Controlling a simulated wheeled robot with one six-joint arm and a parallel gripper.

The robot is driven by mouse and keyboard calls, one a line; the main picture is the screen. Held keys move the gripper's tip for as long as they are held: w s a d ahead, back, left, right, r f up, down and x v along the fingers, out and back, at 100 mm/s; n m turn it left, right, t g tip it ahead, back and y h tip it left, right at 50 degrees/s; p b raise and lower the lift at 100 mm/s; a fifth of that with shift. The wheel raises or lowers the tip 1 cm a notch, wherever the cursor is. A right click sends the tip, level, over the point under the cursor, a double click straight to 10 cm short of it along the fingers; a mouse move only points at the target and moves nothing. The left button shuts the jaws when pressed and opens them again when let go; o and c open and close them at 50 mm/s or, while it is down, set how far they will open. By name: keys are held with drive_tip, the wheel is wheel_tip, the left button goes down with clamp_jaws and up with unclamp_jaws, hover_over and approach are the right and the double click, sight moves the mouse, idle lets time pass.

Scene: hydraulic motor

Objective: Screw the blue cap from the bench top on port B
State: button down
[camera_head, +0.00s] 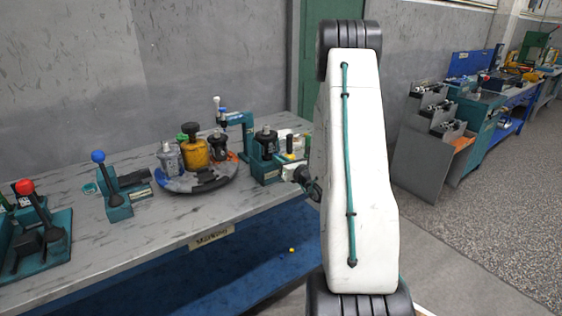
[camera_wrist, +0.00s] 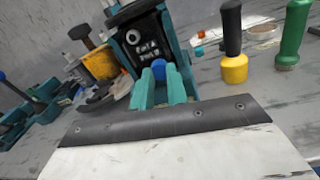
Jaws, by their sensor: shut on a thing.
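The blue cap (camera_wrist: 158,69) shows in the wrist view between the teal fingers of my gripper (camera_wrist: 160,82), which is shut on it. Just beyond it stands a dark motor block (camera_wrist: 146,45) in a teal stand, with a round port (camera_wrist: 133,37) and small white lettering on the face towards me. I cannot read which port is B. The cap is close to the lower part of this face; I cannot tell whether it touches. In the head view the teal stand (camera_head: 265,165) is at the bench's right end, and my arm hides the gripper's fingertips.
A yellow-and-black tool (camera_wrist: 234,68) and a green-handled tool (camera_wrist: 292,38) stand right of the motor. On the bench (camera_head: 120,250), a round tray (camera_head: 205,185) holds several bottles and parts. Red and blue levers (camera_head: 98,157) stand farther left. The front bench strip is clear.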

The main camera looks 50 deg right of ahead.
drive_tip(key=c, duration=1.5)
unclamp_jaws()
drive_tip(key=n, duration=1)
drive_tip(key=shift+s, duration=0.1)
